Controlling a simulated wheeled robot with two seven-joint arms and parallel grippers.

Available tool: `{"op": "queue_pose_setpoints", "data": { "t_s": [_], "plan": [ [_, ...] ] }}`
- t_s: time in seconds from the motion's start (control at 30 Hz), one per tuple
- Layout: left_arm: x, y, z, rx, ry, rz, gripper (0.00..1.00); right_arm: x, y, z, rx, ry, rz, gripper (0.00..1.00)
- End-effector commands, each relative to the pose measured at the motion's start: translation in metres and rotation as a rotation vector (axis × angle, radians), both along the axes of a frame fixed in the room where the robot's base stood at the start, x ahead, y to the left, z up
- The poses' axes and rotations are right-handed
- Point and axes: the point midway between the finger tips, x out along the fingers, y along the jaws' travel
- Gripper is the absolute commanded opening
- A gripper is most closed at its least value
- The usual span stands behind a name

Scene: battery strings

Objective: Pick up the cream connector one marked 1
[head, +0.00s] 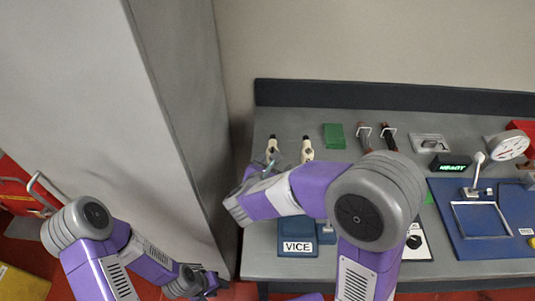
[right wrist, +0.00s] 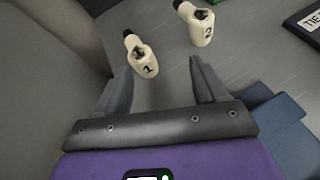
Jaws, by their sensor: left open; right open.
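The cream connector marked 1 (head: 273,147) lies on the grey bench at its left end, black tip toward the wall. In the right wrist view the connector marked 1 (right wrist: 146,62) shows just ahead of and between the fingertips, with nothing gripped. My right gripper (right wrist: 160,72) is open; in the head view it reaches over the bench, and my arm hides part of it. A second cream connector, marked 2 (head: 307,147), lies to the right of the first. My left gripper (head: 214,284) is open and empty, low beside the grey column, away from the bench.
A blue VICE block (head: 297,238) sits at the front of the bench. A blue board with a frame (head: 470,245) fills the right side. A grey column (head: 170,110) stands close left of the bench.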

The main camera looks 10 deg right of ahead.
Motion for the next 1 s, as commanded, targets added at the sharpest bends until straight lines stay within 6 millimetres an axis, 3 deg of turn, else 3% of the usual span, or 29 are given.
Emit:
{"op": "queue_pose_setpoints", "data": {
  "t_s": [0.07,0.17,0.7,0.97,1.0],
  "plan": [
    [0.0,0.0,-0.002,0.0,0.0,-0.001,0.43,0.002,0.017,-0.001,-0.081,0.012,0.074,0.71],
    [0.0,0.0,-0.004,0.0,0.0,-0.001,0.43,0.008,0.024,-0.003,-0.13,0.015,0.116,0.71],
    [0.0,0.0,-0.022,0.0,0.0,-0.001,0.43,0.062,-0.007,-0.026,-0.131,0.015,0.12,0.71],
    [0.0,0.0,-0.022,0.0,0.0,-0.001,0.43,0.064,-0.008,-0.026,-0.131,0.014,0.122,0.71],
    [0.0,0.0,-0.022,0.0,0.0,-0.001,0.43,0.064,-0.008,-0.026,-0.131,0.014,0.122,0.66]
  ]
}}
